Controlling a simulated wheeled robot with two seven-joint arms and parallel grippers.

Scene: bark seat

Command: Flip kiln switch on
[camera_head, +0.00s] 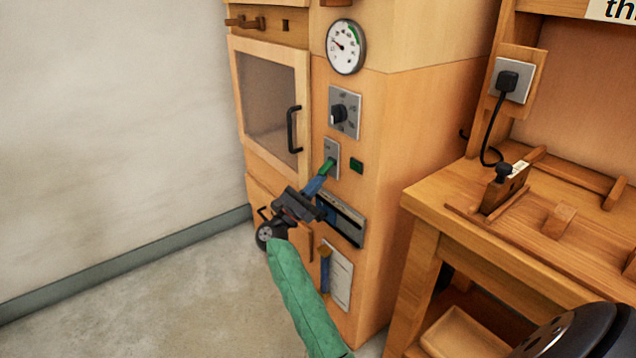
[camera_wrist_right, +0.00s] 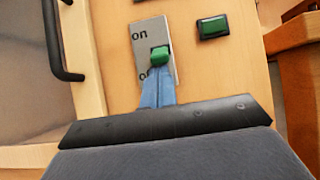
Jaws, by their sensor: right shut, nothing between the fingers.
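The kiln (camera_head: 378,150) is a tall wooden cabinet with a dark-windowed door. Its switch is a grey plate (camera_head: 332,150) with a green lever (camera_head: 327,168). In the right wrist view, the plate (camera_wrist_right: 147,35) reads "on" above, and a lower label is partly hidden. The green lever (camera_wrist_right: 160,54) sits between the labels; its exact tilt is unclear. My right gripper (camera_head: 317,184) is shut, with its blue fingertips (camera_wrist_right: 157,92) at or touching the lever's lower side, nothing held. My left gripper is not in view.
A green indicator (camera_wrist_right: 213,27) is right of the switch. A rotary knob (camera_head: 340,113) and gauge (camera_head: 346,46) are above; a black door handle (camera_head: 293,129) is left. A wooden bench (camera_head: 440,200) with a plugged-in tool stands right. Floor at left is clear.

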